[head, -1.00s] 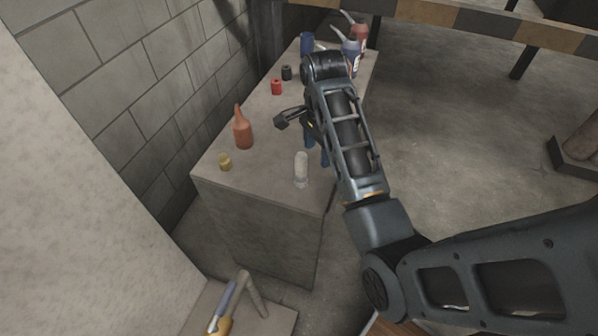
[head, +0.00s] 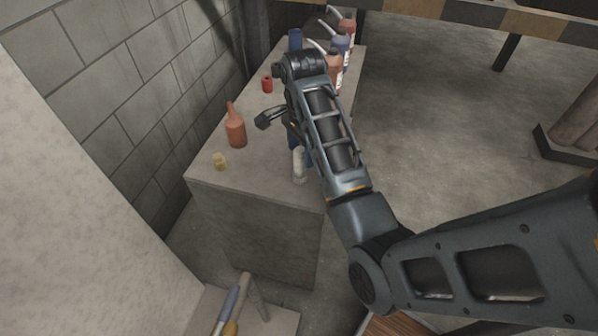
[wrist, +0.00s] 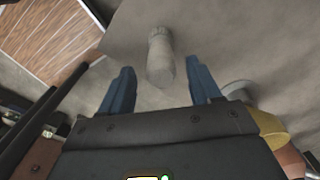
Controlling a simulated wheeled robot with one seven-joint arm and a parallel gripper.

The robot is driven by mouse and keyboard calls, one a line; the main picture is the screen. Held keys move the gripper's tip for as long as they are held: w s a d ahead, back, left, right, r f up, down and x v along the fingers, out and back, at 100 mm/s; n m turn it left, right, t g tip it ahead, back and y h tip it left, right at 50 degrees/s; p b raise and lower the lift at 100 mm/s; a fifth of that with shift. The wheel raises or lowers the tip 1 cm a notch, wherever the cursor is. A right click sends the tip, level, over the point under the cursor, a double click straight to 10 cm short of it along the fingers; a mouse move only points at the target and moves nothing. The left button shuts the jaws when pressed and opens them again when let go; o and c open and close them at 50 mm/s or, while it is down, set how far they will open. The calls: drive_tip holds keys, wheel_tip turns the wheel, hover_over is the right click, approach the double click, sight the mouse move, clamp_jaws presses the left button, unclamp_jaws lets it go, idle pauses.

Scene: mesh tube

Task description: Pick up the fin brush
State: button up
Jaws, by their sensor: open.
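A pale upright cylinder with a clearer lower part (head: 298,169), which may be the fin brush, stands near the front edge of a concrete block (head: 255,235). In the wrist view this pale cylinder (wrist: 160,58) shows between the two blue fingers, with a gap on each side. My gripper (wrist: 159,66) is open and holds nothing. In the head view my gripper (head: 300,148) is just behind and beside the cylinder, and a finger partly covers it. Whether the fingers reach around it at its own height, I cannot tell.
An orange spouted bottle (head: 235,130), a yellow cap (head: 219,161) and a red cap (head: 267,85) stand left of my gripper. Several spouted bottles (head: 341,42) stand at the block's far end. Tools with blue and yellow handles (head: 228,303) lie low in front.

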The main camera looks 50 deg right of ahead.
sight(301, 160)
wheel_tip(301, 160, down, 5)
drive_tip(key=shift+w+a, duration=0.1)
drive_tip(key=shift+w, duration=0.05)
drive_tip(key=c, duration=1.1)
drive_tip(key=shift+c, duration=0.2)
drive_tip(key=shift+r, duration=0.55)
drive_tip(key=r, duration=0.2)
drive_tip(key=s+r, duration=0.1)
drive_tip(key=r, duration=0.1)
drive_tip(key=shift+d+r+p, duration=0.1)
drive_tip(key=shift+d+p, duration=0.3)
drive_tip(key=s+d+r+p, duration=0.5)
drive_tip(key=s+p, duration=0.1)
drive_tip(key=s, duration=0.2)
drive_tip(key=shift+s+d+r, duration=0.3)
drive_tip(key=shift+d+r, duration=0.05)
